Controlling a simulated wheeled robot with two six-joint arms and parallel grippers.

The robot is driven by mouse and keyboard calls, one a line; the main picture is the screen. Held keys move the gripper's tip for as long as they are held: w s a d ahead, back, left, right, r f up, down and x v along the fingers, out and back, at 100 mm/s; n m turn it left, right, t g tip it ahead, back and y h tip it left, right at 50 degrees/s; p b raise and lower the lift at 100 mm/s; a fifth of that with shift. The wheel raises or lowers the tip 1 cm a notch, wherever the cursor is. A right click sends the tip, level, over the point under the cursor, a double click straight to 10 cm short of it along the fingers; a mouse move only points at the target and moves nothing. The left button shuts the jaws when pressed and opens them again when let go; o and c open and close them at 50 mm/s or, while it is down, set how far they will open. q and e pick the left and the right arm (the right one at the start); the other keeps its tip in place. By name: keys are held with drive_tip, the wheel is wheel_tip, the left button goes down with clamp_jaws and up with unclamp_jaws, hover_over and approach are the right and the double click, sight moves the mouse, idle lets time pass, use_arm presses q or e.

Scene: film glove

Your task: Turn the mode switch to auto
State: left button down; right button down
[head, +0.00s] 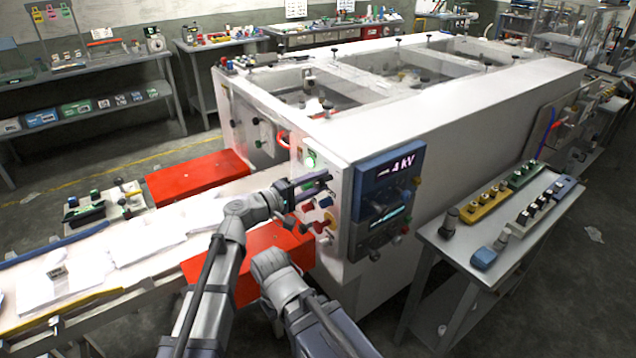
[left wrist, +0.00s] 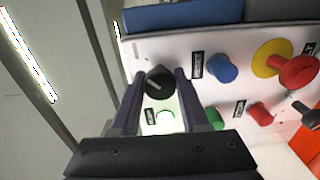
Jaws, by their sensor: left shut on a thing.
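The mode switch is a black rotary knob (left wrist: 159,82) with a pale pointer line, on the white control panel (left wrist: 195,45) in the left wrist view. The pointer line looks slanted; the labels near it are too small to read. My left gripper (left wrist: 160,88) has a finger on each side of the knob and is shut on it. In the head view my left gripper (head: 318,181) reaches the panel on the machine's end face, and the knob is hidden there.
Near the knob are a blue button (left wrist: 222,68), a red mushroom button on a yellow base (left wrist: 298,72), a green button (left wrist: 214,118) and a lit white-green button (left wrist: 165,120). A blue display unit (head: 385,200) stands right of the panel. Red blocks (head: 200,177) flank the conveyor.

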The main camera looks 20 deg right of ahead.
use_arm(q)
drive_tip(key=shift+c, duration=2.1)
unclamp_jaws()
drive_tip(key=shift+a, duration=0.15)
drive_tip(key=v, duration=0.7)
drive_tip(key=shift+s+a, duration=0.15)
drive_tip(key=shift+a, duration=0.1)
